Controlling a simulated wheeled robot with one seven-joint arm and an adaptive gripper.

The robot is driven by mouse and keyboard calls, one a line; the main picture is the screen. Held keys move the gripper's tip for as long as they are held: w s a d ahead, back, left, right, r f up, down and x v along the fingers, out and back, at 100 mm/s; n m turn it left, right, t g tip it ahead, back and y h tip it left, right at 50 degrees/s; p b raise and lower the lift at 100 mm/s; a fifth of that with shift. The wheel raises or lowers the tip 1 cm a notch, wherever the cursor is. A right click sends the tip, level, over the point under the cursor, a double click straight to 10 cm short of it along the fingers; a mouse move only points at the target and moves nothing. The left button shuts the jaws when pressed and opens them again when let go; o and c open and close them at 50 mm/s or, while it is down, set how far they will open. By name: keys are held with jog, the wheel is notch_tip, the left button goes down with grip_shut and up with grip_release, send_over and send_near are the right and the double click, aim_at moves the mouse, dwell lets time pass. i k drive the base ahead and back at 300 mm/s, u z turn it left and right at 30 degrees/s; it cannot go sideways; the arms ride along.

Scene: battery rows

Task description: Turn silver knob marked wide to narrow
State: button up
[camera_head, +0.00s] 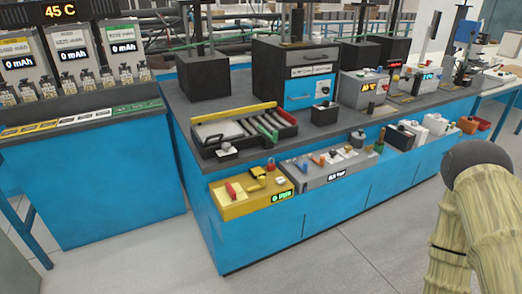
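No lettering reading wide or narrow is legible in the head view, so I cannot tell which knob is the marked one. A small box with a pale knob (226,149) stands at the front left corner of the roller tray (286,144). Another small dark box with a light knob on top (324,106) stands to the right of that tray. My arm's sleeved links fill the right edge. My gripper is not visible, and nothing shows it touching either knob.
A blue bench with a dark top (180,110) carries the devices. A yellow panel (239,205) and a grey panel (330,176) sit along its front edge. A battery station (65,107) stands left. Grey floor (320,250) is open in front.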

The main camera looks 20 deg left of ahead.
aim_at(225, 146)
jog(key=z, duration=1.5)
jog(key=k, duration=1.05)
jog(key=u, duration=1.9)
jog(key=i, duration=0.4)
jog(key=z, duration=0.1)
